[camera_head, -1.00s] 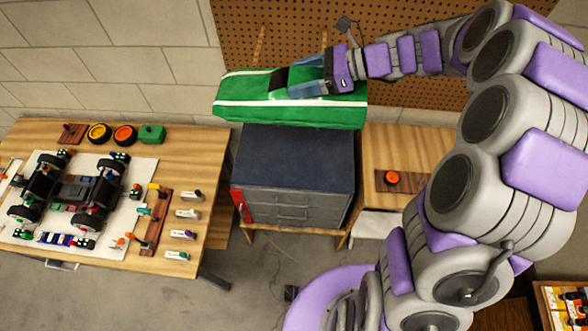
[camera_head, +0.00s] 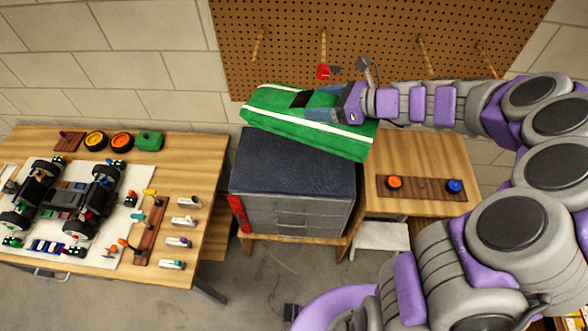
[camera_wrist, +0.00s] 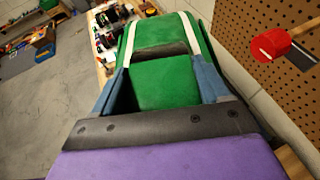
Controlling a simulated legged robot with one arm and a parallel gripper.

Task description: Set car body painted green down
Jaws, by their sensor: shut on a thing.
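The green car body (camera_head: 285,122) with white stripes and a dark window is held above the dark-topped cabinet in the head view. It is tilted, with its right end lower in the picture. My gripper (camera_head: 322,104) is shut on it, with its fingers across the cabin. In the wrist view the green car body (camera_wrist: 160,80) sits between the two blue fingers of my gripper (camera_wrist: 162,88). Whether its lower edge touches the cabinet top (camera_head: 290,172) cannot be told.
The left table (camera_head: 190,230) carries a car chassis (camera_head: 65,205), wheels and small tools. The right table (camera_head: 425,165) has a board with an orange button (camera_head: 394,182) and a blue button (camera_head: 455,186). A pegboard (camera_head: 400,40) stands behind, with a red-headed tool (camera_wrist: 270,45) on it.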

